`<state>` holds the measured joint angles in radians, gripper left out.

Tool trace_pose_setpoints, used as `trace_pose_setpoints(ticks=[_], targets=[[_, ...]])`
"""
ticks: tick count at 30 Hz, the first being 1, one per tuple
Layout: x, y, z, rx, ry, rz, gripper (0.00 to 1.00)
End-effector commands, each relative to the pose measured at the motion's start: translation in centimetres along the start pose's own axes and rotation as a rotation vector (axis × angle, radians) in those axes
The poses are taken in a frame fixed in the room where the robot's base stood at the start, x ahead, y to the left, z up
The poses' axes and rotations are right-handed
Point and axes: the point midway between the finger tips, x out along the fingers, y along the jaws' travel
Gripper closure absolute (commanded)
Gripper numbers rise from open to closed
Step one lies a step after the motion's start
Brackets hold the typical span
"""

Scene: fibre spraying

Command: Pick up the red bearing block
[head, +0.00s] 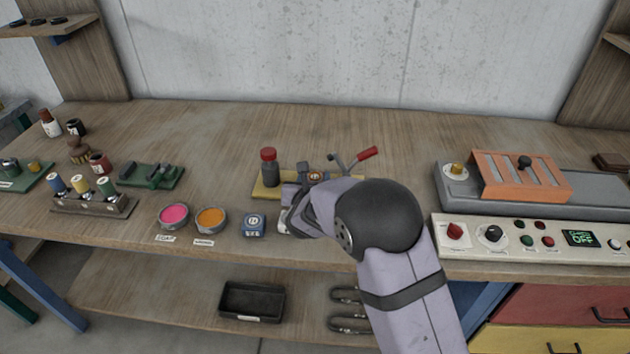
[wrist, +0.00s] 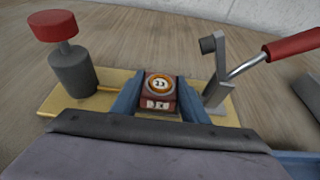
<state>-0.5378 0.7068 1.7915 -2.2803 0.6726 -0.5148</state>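The red bearing block (wrist: 158,103) has a white label and carries a round orange-rimmed bearing marked 23. It sits at the yellow fixture plate (wrist: 222,117), between the two blue fingers of my gripper (wrist: 159,92). The fingers lie close along both its sides; whether they touch it cannot be told. In the head view its top (head: 316,176) shows just behind my gripper (head: 303,180), and the rest is hidden by my wrist. On the fixture, a grey post with a red cap (wrist: 70,60) stands left and a lever clamp with a red handle (wrist: 290,45) stands right.
A blue labelled block (head: 254,225) sits left of my wrist near the bench front. Pink (head: 174,215) and orange (head: 210,219) pots stand further left. A control panel (head: 510,240) and an orange-covered unit (head: 520,176) stand right. The bench behind the fixture is clear.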

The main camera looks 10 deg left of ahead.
Motion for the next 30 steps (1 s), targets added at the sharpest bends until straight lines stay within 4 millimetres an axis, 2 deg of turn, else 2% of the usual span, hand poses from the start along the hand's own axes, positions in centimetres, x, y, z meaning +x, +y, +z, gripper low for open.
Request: trace_pose_setpoints(ticks=[1,2,14,23,26,30], targets=[[0.0,0.0,0.2,0.001,-0.003,0.0,0.9],[0.0,0.0,0.2,0.001,-0.003,0.0,0.95],[-0.3,0.0,0.8,0.001,-0.003,0.0,0.95],[-1.5,0.0,3.8,0.002,-0.005,0.0,0.95],[-2.8,0.2,2.5,-0.001,-0.001,0.003,0.95],[-5.9,0.2,1.1,-0.001,-0.003,0.005,0.95]])
